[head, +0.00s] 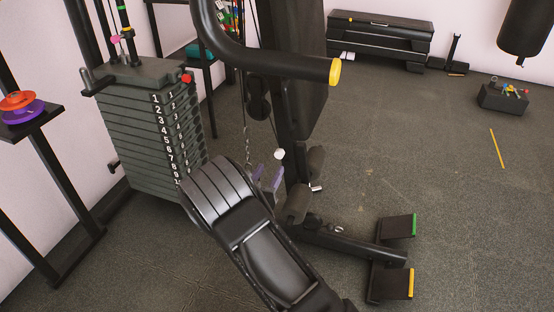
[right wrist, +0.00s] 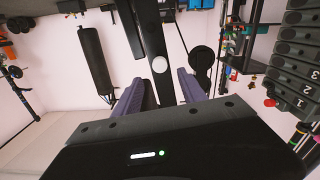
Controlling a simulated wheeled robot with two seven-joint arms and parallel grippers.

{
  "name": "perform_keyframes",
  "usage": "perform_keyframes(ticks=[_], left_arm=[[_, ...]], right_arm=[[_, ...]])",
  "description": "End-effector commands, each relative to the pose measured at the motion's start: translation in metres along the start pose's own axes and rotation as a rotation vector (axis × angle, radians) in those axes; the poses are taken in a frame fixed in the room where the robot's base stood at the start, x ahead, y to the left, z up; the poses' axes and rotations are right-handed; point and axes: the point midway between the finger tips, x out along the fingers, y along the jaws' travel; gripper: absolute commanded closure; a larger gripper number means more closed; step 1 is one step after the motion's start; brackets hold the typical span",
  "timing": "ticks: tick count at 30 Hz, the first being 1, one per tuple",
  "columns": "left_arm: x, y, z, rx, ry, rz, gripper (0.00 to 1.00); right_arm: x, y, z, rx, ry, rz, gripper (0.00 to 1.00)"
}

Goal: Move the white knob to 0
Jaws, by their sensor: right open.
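The white knob (head: 279,154) is a small ball beside the black post of the weight machine. It also shows in the right wrist view (right wrist: 160,64), in the gap between my two purple fingers and beyond them. My right gripper (head: 266,175) is open and empty, just below and left of the knob in the head view, apart from it. The weight stack (head: 150,130) has white numbers running down its plates, with 1 at the top. A red knob (head: 187,78) sits at its top right corner. I see no 0 mark. My left gripper is not in view.
A padded black arm with a yellow end (head: 335,72) overhangs the machine. Its foot (head: 390,280) has green and yellow caps. A stand with orange and purple discs (head: 22,110) is at left. A bench (head: 380,40) stands at the back. Floor at right is mostly clear.

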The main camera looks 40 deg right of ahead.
Motion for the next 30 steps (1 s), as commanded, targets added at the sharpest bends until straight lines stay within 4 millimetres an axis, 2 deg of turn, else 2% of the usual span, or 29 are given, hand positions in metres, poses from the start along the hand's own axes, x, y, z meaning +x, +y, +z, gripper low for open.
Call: perform_keyframes(ticks=[9,15,25,30], left_arm=[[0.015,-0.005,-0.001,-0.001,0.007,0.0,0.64],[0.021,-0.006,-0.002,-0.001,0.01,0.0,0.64],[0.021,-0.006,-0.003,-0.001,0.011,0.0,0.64],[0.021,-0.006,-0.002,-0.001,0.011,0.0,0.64]], right_arm=[[0.045,0.0,0.003,0.001,0.001,0.002,0.51],[0.068,0.0,0.002,0.001,0.0,0.001,0.51],[0.072,0.0,0.001,0.0,-0.001,-0.001,0.51],[0.072,0.0,0.001,0.0,-0.001,-0.001,0.65]])
